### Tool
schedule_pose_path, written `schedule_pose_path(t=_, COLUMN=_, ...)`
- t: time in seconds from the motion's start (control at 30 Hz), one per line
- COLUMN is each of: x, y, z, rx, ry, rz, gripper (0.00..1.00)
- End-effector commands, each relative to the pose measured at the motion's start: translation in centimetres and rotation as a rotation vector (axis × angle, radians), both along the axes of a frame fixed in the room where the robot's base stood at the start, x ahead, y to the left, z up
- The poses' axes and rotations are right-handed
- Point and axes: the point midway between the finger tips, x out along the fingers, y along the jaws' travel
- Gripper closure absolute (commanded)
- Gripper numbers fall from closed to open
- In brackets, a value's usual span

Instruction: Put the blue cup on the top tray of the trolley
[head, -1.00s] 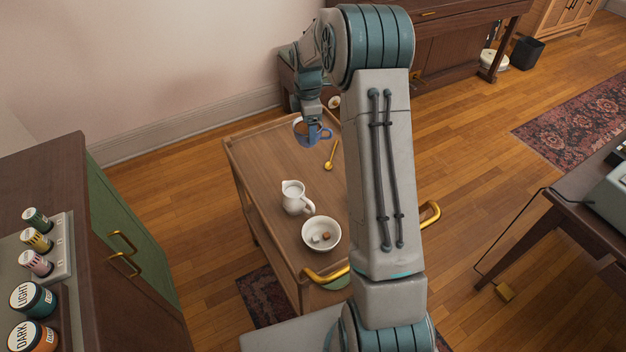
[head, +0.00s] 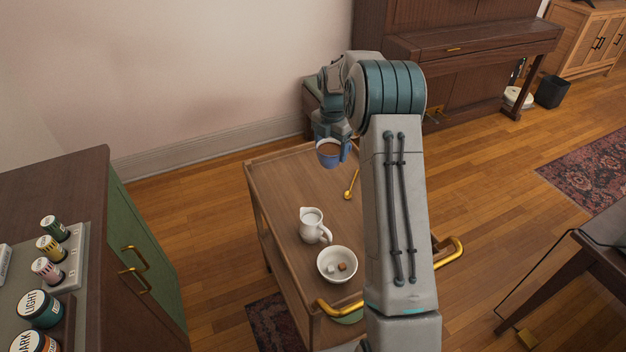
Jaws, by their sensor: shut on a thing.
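The blue cup (head: 329,155) with brown liquid in it is at the far end of the trolley in the head view. My gripper (head: 343,146) is shut on the blue cup from its right side. The cup looks upright. It shows over the far part of the trolley's wooden top tray (head: 277,190); whether it touches the tray cannot be told. My arm hides the trolley's right side.
On the top tray stand a white jug (head: 313,226), a white bowl (head: 337,264) with sugar cubes, and a gold spoon (head: 351,184). The tray's far left part is bare. A green cabinet (head: 146,270) stands at the left, a piano (head: 470,50) behind.

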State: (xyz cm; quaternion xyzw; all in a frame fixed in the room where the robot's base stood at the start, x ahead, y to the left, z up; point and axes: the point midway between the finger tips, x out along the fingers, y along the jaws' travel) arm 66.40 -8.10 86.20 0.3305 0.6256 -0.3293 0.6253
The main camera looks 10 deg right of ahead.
Motion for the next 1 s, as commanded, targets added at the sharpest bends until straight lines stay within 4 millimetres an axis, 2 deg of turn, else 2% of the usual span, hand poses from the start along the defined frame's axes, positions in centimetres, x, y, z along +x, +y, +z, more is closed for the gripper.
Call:
schedule_pose_path(t=0.03, x=0.6, y=1.1, z=-0.6, rx=0.0, ry=0.001, rz=0.004, gripper=0.53)
schedule_pose_path(t=0.2, x=2.3, y=4.1, z=-2.7, rx=0.0, ry=0.001, rz=0.002, gripper=0.53)
schedule_pose_path(t=0.43, x=4.2, y=7.1, z=-4.9, rx=0.001, ry=0.001, rz=-0.001, gripper=0.53)
schedule_pose_path(t=0.67, x=4.7, y=7.8, z=-5.8, rx=-0.001, ry=0.001, rz=-0.004, gripper=0.53)
schedule_pose_path(t=1.0, x=4.7, y=7.9, z=-9.4, rx=0.0, ry=0.0, rz=-0.003, gripper=0.53)
